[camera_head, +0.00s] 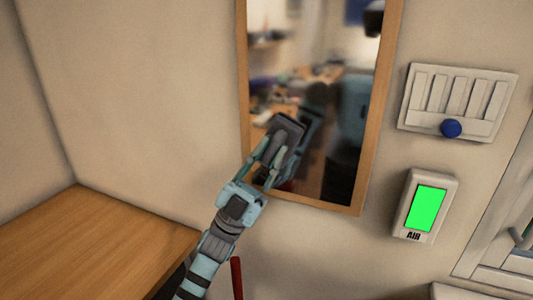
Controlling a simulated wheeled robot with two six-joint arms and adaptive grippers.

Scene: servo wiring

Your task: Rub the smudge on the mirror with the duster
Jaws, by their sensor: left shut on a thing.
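The mirror (345,178) hangs on the wall in a wooden frame and reflects a blurred room. My left gripper (272,156) is in front of its lower left part, shut on a dark grey block that looks like the duster (286,131). The duster is at or very near the glass; I cannot tell if it touches. A reflection of the duster and arm shows just to its right. I cannot make out the smudge; it may be hidden behind the duster. My right gripper is not in view.
A wooden tabletop (95,245) is at the lower left. Right of the mirror are a slotted wall panel with a blue knob (451,128) and an AIR box with a green screen (428,208). A red rod (237,278) stands near my left arm.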

